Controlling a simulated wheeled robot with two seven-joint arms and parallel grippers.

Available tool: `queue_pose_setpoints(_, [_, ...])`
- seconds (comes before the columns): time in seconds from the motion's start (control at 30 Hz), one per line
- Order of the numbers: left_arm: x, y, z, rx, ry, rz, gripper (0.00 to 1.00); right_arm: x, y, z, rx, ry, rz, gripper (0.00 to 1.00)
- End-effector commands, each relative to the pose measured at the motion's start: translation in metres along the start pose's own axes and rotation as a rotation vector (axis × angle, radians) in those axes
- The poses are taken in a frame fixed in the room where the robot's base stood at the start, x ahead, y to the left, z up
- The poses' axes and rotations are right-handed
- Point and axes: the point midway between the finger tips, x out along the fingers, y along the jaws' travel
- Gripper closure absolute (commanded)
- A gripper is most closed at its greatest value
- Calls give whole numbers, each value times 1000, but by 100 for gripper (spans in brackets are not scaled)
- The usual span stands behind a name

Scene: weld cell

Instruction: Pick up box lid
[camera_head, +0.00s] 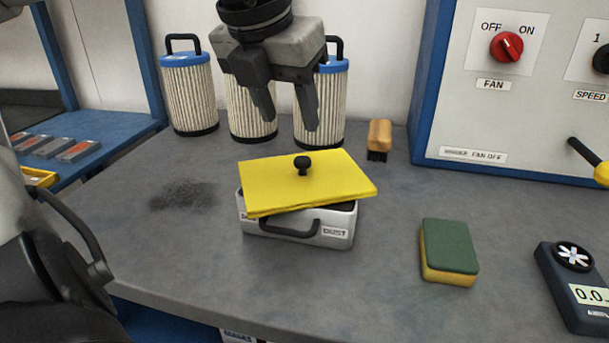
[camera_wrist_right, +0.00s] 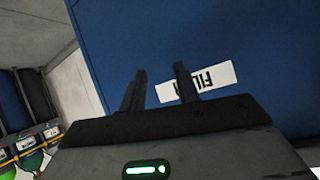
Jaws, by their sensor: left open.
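The box lid (camera_head: 275,182) is a flat yellow plate with a black knob (camera_head: 302,165) on top. It lies askew on a grey metal box (camera_head: 290,234) labelled "DUST", and a dark gap shows under its right side. The box stands on the grey bench and has a dark front handle. My left gripper (camera_head: 287,115) is open and empty, with its fingers pointing down, above and behind the lid in the picture. My right gripper (camera_wrist_right: 161,82) has its fingers apart with nothing between them, facing a blue panel.
Pleated filters (camera_head: 188,95) stand behind the left gripper. A brush (camera_head: 379,140), a green and yellow sponge (camera_head: 449,251) and a meter (camera_head: 575,290) lie to the right. Dark dust (camera_head: 183,195) is left of the box. A control cabinet (camera_head: 500,110) stands at the back right.

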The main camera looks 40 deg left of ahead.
Motion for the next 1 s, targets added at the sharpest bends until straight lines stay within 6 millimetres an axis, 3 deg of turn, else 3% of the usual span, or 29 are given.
queue_pose_setpoints(0.1, [18, 0, -1, 0, 3, 0, 53, 0, 0, -2, -1, 6, -1, 68])
queue_pose_setpoints(0.33, [33, -2, -2, 0, 2, 0, 53, 0, -1, -7, -4, 17, -2, 68])
queue_pose_setpoints(0.6, [71, -6, -8, -1, 4, -1, 53, 0, -1, -9, -4, 20, -2, 68])
queue_pose_setpoints(0.9, [77, -6, -7, 0, 0, -1, 53, 1, 0, -7, -4, 15, -2, 68])
queue_pose_setpoints(0.93, [77, -6, -7, 0, 0, -1, 56, 1, 0, -6, -4, 15, -2, 68])
queue_pose_setpoints(1.0, [77, -6, -7, 0, 0, -1, 75, 1, 0, -6, -4, 14, -2, 68])
